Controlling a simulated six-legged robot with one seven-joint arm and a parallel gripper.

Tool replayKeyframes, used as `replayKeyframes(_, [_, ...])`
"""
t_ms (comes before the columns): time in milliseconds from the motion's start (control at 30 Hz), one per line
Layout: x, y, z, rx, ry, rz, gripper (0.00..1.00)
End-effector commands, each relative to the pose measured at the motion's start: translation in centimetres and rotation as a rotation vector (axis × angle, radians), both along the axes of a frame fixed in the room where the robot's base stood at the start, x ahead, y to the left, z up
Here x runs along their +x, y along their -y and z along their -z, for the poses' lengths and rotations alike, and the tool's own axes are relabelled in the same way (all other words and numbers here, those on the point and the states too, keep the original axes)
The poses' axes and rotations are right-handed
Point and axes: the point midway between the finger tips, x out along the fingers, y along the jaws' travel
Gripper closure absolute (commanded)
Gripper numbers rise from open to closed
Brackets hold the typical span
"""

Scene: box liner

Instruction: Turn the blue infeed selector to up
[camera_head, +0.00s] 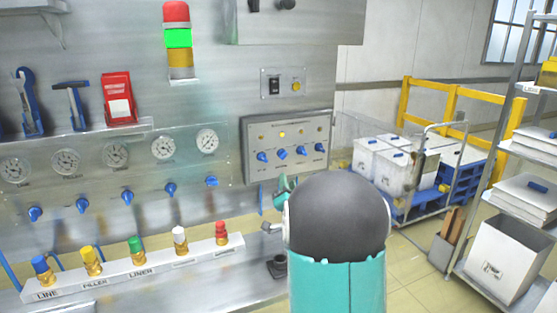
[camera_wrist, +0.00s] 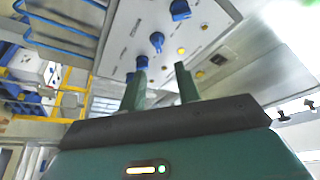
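A grey control panel (camera_head: 288,166) on the metal wall carries a row of several blue selector knobs, among them the leftmost knob (camera_head: 262,157) and the rightmost knob (camera_head: 319,146). The labels are too small to read, so I cannot tell which knob is the infeed selector. In the wrist view the panel (camera_wrist: 120,32) is tilted, with blue knobs (camera_wrist: 157,40) beyond the fingertips. One knob (camera_wrist: 142,62) appears just past the left finger. My gripper (camera_wrist: 160,76) is open and empty, its two teal fingers apart. In the head view my arm largely hides it, just below the panel.
A row of gauges (camera_head: 115,154) with blue valves is left of the panel. Coloured couplings (camera_head: 136,244) stand on a rail below. A signal tower (camera_head: 177,40) glows green. At right are a cart with white bins (camera_head: 400,165), a yellow railing (camera_head: 455,92) and a shelf rack (camera_head: 497,150).

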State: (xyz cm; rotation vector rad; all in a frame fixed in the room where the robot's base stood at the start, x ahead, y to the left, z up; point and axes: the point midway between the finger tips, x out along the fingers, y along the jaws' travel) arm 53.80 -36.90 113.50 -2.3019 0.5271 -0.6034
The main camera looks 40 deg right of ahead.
Motion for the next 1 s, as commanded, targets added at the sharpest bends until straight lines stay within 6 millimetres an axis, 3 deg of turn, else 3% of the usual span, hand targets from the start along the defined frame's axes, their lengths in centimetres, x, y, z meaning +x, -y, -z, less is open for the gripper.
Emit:
replayKeyframes(300, [4.9, 3.5, -1.6, -0.001, 0.0, 0.003, 0.67])
replayKeyframes(600, [9.1, 5.8, -3.0, -0.001, -0.001, -0.001, 0.67])
replayKeyframes(1000, [10.1, 6.2, -3.4, 0.0, -0.001, -0.001, 0.67])
